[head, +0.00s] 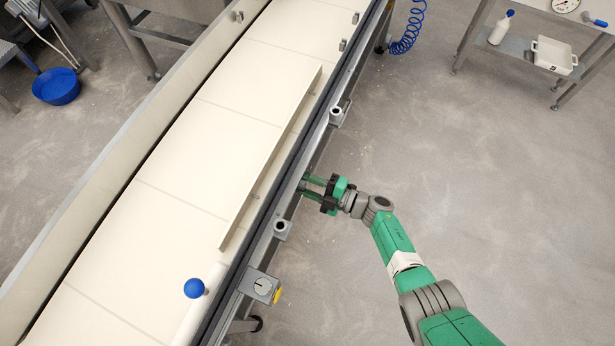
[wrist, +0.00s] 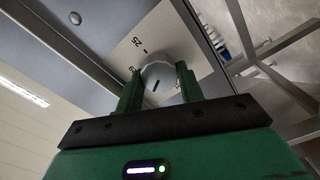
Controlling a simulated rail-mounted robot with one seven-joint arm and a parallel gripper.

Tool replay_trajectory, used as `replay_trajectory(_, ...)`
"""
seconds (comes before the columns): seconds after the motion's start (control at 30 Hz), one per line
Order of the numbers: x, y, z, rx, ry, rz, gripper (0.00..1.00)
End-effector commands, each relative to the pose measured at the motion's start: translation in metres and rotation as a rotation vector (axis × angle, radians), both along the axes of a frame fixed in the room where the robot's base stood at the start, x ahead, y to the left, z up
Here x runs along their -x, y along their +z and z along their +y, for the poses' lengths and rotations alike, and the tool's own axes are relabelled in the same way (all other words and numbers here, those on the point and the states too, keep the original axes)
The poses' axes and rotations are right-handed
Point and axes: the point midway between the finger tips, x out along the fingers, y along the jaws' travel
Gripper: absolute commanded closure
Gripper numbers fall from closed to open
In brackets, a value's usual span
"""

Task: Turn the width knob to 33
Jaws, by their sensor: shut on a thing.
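The width knob (wrist: 157,75) is a round grey knob with a dark pointer line, on a pale scale plate (wrist: 172,40) in the wrist view. A mark reading 25 shows on the plate above the knob; other marks near the fingers are partly hidden, and I cannot read the exact setting. My gripper (wrist: 158,88) has its two green fingers on either side of the knob, shut on it. In the head view my gripper (head: 304,184) reaches the side of the conveyor frame, and the knob is hidden there.
The conveyor belt (head: 205,135) runs diagonally, with a long guide rail (head: 272,160) above it. The floor right of the conveyor is clear around my arm.

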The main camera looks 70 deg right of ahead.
Motion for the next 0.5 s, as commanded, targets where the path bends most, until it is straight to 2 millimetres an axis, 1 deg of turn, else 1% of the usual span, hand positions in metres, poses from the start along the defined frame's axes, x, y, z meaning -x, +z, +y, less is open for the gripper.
replay_trajectory(0.4,0.0001,-0.0005,0.0001,0.005,0.0,0.002,0.85)
replay_trajectory(0.43,0.0001,-0.0005,0.0,0.005,0.0,0.002,0.61)
replay_trajectory(0.5,0.0001,-0.0005,0.0001,0.005,0.0,0.002,0.47)
